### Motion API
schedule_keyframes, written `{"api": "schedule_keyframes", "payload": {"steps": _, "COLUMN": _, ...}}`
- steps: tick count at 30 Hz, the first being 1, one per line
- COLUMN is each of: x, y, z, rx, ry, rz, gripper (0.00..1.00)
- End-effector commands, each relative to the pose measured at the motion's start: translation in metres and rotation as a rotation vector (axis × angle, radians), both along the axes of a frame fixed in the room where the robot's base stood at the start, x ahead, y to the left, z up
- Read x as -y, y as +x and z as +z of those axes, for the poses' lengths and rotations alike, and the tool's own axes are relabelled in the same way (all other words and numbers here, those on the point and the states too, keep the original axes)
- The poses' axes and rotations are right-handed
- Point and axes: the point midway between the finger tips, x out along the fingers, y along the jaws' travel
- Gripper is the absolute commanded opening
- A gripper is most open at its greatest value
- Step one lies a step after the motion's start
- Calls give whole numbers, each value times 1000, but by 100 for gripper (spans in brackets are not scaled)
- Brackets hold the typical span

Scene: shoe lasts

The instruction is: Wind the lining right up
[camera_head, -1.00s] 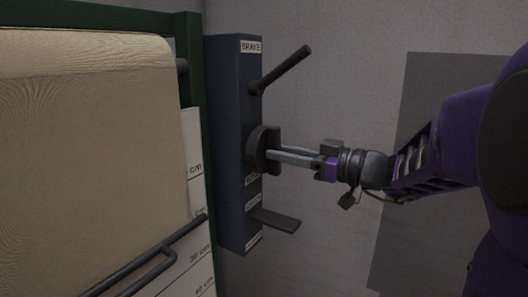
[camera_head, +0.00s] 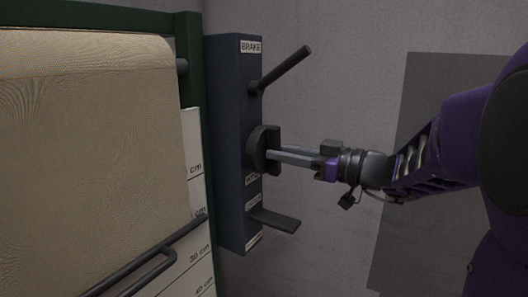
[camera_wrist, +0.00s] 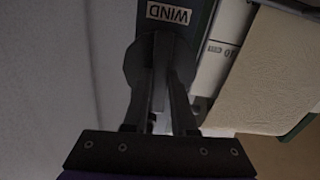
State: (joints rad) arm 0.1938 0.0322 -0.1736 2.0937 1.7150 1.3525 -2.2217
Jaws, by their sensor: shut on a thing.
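The beige lining (camera_head: 90,150) hangs from a roll at the top left, in front of a white board with cm marks (camera_head: 200,258). A dark round knob (camera_head: 257,150) with a raised grip bar sits on the blue-grey control box (camera_head: 228,150). The wrist view shows a label reading WIND (camera_wrist: 168,13) beside this knob (camera_wrist: 131,64). My gripper (camera_head: 273,155) reaches in from the right and is shut on the knob's bar. In the wrist view my gripper's fingers (camera_wrist: 160,75) meet over the knob and hide part of it.
A brake lever (camera_head: 285,70) sticks out above the knob, under a BRAKE label (camera_head: 251,46). A flat dark paddle (camera_head: 275,220) sticks out below. A dark bar (camera_head: 150,262) crosses the lining's lower front. A green frame (camera_head: 192,60) borders the box.

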Motion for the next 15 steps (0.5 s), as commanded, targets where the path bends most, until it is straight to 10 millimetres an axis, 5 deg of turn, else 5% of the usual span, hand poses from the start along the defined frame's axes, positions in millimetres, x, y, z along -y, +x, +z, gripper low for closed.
{"api": "schedule_keyframes", "payload": {"steps": 15, "x": 0, "y": 0, "z": 0, "rx": -142, "ry": 104, "rz": -1, "gripper": 0}}
